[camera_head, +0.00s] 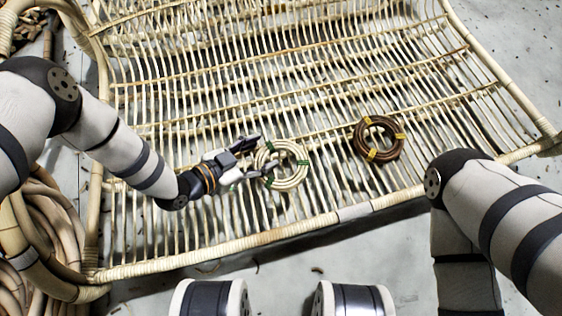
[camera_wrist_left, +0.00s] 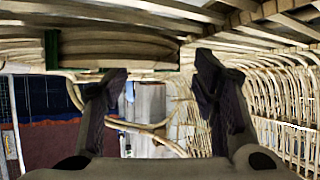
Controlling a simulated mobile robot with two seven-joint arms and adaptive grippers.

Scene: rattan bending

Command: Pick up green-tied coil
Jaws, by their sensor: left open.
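The green-tied coil (camera_head: 296,180) is a pale cream ring with several green ties. It lies on the slatted rattan surface near the middle of the head view. My left gripper (camera_head: 258,156) is at the coil's left side with its fingers apart, one near the upper left rim and one near the lower left. In the left wrist view, my left gripper (camera_wrist_left: 160,78) is open. The pale coil (camera_wrist_left: 120,48), with a green tie at its left, spans the top of that view, beyond the fingertips. I cannot tell whether a finger touches it. My right gripper is out of view.
A dark brown coil with yellow ties (camera_head: 360,142) lies to the right on the same rattan surface (camera_head: 230,248). Thick bundled rattan (camera_head: 45,215) stands at the lower left. The slats above both coils are clear.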

